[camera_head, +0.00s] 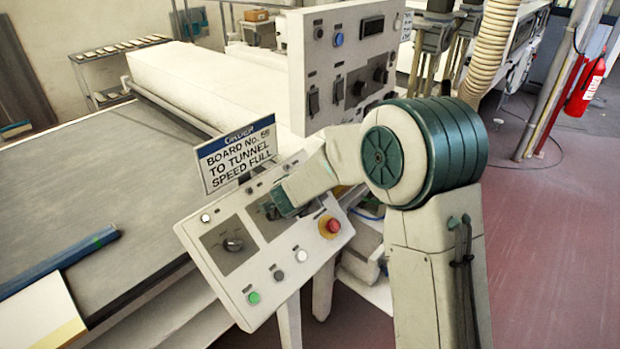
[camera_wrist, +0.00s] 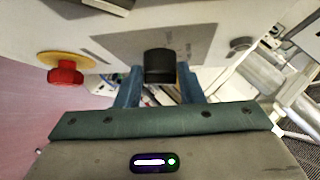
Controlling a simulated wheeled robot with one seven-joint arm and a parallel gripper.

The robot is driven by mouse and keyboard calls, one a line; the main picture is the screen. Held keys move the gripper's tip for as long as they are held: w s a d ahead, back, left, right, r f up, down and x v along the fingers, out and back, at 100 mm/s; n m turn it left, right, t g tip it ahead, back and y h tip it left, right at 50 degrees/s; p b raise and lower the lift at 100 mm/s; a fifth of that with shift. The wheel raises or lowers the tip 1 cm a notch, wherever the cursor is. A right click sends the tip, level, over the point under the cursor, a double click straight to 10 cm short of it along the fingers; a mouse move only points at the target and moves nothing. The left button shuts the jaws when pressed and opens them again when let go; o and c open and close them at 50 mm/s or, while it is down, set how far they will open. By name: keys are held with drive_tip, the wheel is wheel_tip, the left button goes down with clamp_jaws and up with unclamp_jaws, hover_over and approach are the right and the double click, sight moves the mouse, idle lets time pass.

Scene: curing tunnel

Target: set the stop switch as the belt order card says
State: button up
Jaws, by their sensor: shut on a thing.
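The order card (camera_head: 237,158) stands upright at the panel's back edge; it reads "BOARD No.", a number that looks like 59, then "TO TUNNEL SPEED FULL". The sloped control panel (camera_head: 205,262) carries a rotary knob (camera_head: 233,244) on its left grey plate. My gripper (camera_head: 275,211) is at the right grey plate, hiding most of it. In the wrist view, my gripper (camera_wrist: 160,82) has its two blue fingers on either side of a black knob (camera_wrist: 159,66), shut on it. The knob's pointer and setting are hidden; its label cannot be read.
A red stop button (camera_head: 331,226) on a yellow ring sits right of my gripper; it also shows in the wrist view (camera_wrist: 66,73). A green button (camera_head: 253,298) is at the panel's near corner. An upright switch cabinet (camera_head: 328,55) stands behind. The belt (camera_head: 100,190) is at left.

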drive_tip(key=shift+w+r+m+g+p, duration=0.15)
drive_tip(key=shift+m+g+p, duration=0.15)
drive_tip(key=shift+m+p, duration=0.25)
drive_tip(key=o, duration=1)
drive_tip(key=shift+c, duration=0.2)
drive_tip(key=v, duration=1.4)
drive_tip(key=shift+a, duration=0.1)
